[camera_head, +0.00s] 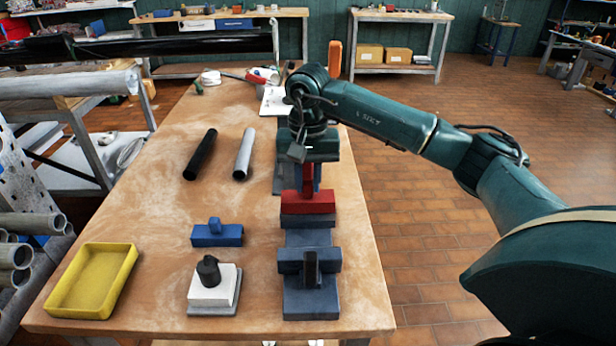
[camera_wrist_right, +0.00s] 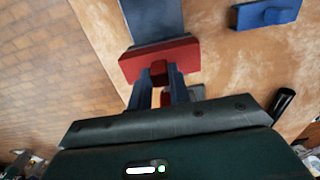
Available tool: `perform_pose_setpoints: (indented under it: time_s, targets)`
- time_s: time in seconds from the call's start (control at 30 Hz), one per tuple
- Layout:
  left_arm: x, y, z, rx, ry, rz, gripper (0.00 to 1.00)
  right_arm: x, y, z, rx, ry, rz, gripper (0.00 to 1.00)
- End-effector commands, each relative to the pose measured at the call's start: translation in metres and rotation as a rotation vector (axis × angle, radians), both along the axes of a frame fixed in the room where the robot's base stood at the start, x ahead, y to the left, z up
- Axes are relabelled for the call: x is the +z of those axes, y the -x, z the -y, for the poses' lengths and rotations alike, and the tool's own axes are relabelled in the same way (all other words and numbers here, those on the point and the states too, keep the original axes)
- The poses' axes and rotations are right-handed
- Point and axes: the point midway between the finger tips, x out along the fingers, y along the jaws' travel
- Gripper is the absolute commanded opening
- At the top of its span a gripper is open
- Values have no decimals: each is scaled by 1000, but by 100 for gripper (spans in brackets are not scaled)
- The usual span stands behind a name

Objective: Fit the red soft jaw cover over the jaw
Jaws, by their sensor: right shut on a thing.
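The red soft jaw cover (camera_head: 308,202) is a red block with a raised grip. My right gripper (camera_head: 307,180) is shut on that grip, from above and behind. In the right wrist view the fingers (camera_wrist_right: 162,82) hold the grip of the red cover (camera_wrist_right: 130,66). The red cover is at the far jaw (camera_head: 307,221) of the blue-grey vise; the jaw's grey face shows just below it. I cannot tell whether the cover is fully seated. The near jaw (camera_head: 294,267) stands apart, closer to the front edge. My left gripper is not in view.
A blue block with a knob (camera_head: 217,235) lies left of the vise. A white block with a black knob (camera_head: 224,290) and a yellow tray (camera_head: 92,281) are at the front left. Black (camera_head: 200,155) and grey (camera_head: 244,154) cylinders lie farther back. Bare table lies between them.

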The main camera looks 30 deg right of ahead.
Motion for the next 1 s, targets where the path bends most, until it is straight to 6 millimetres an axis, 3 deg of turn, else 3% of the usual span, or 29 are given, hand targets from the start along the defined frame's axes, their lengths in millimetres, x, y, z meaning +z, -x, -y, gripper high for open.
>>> perform_pose_setpoints:
  time_s: [0.4,0.93,0.97,1.0]
  targets:
    - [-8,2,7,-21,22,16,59,-25,0,0,0,0,-1,0]
    - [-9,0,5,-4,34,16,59,-29,0,0,0,1,-1,0]
    - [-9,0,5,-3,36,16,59,-29,0,0,0,1,-1,21]
    - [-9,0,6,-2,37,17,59,-29,0,0,0,1,-1,24]
